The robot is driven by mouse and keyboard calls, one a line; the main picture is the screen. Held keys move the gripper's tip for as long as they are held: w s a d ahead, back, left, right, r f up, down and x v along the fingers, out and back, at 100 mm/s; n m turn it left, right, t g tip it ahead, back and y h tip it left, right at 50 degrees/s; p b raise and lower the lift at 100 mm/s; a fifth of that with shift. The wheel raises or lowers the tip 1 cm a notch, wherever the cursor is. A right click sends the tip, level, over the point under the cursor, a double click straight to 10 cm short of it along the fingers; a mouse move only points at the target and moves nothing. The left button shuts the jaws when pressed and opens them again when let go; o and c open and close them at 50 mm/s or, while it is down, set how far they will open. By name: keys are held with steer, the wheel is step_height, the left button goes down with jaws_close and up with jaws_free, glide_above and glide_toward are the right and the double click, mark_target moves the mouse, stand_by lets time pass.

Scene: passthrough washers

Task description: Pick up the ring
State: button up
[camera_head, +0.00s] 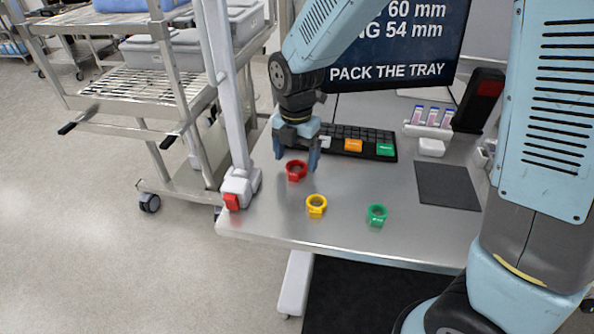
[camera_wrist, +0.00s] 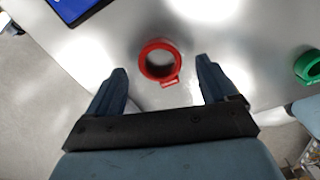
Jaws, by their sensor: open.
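A red ring (camera_head: 296,171) with a small tab lies on the metal table. A yellow ring (camera_head: 316,206) and a green ring (camera_head: 377,215) lie nearer the table's front edge. My gripper (camera_head: 297,160) is open and empty, just above the red ring. In the wrist view the red ring (camera_wrist: 160,61) lies ahead of the gap between my two fingers (camera_wrist: 161,80), roughly centred and apart from both. The green ring (camera_wrist: 308,67) shows at the right edge of the wrist view. The yellow ring is not seen there.
The metal table (camera_head: 265,215) is clear around the rings. A black keyboard-like tray (camera_head: 365,135) with coloured blocks lies behind my gripper. A grey mat (camera_head: 447,185) lies to the right. A post with a red-fronted base (camera_head: 238,187) stands at the left corner, beside a wire cart (camera_head: 150,85).

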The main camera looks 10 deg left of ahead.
steer(key=shift+f, duration=1.25)
steer(key=shift+c, duration=0.2)
steer(key=c, duration=1.1)
